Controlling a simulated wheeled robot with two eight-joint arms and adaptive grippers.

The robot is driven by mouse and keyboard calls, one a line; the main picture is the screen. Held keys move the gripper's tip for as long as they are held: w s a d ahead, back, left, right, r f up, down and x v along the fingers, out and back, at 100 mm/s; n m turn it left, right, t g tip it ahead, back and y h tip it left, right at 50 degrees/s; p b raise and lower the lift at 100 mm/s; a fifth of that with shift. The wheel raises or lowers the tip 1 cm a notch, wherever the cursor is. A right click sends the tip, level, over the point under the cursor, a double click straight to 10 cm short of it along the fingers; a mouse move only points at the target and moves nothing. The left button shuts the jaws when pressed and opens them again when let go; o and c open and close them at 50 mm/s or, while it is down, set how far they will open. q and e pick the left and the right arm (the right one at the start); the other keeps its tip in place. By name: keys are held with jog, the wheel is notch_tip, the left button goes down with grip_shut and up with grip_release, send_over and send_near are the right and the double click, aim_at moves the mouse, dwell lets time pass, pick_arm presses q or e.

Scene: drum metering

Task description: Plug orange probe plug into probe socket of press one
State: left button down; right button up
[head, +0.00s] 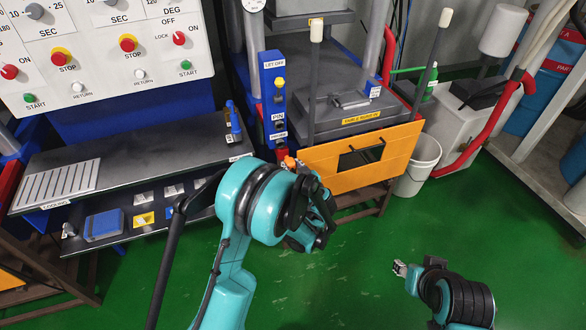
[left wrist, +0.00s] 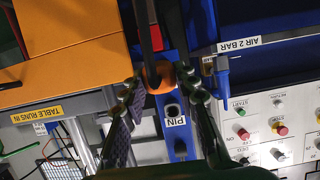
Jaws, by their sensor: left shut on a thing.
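The orange probe plug (left wrist: 160,76) sits between the fingertips of my left gripper (left wrist: 162,84) in the left wrist view, with dark cable-like strips above it. My left gripper (head: 296,168) is shut on the plug, whose orange tip (head: 289,162) shows in the head view beside my wrist. The blue post (head: 272,92) of the press carries a PIN label (left wrist: 175,121) and a round dark socket (left wrist: 172,110) beside that label. The plug appears close to the post; I cannot tell whether it touches. My right gripper (head: 400,268) hangs over the green floor, its jaw state unclear.
The orange table front (head: 350,160) stands right of the post, with a white bucket (head: 418,165) beyond it. A dark shelf (head: 130,165) with cooling rack and a control panel (head: 100,50) lie left. The green floor in front is clear.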

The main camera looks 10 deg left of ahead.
aim_at(289, 158)
pick_arm(q)
jog(key=shift+w+a, duration=0.7)
jog(key=shift+w, duration=0.35)
jog(key=shift+w+a, duration=0.7)
jog(key=shift+w, duration=0.35)
jog(key=shift+w+a, duration=0.5)
jog(key=shift+w, duration=0.2)
jog(key=shift+w+a, duration=0.45)
jog(key=shift+w, duration=0.2)
jog(key=c, duration=1.1)
grip_release()
jog(key=shift+o, duration=0.2)
jog(key=v, duration=1.2)
jog(key=shift+w, duration=0.1)
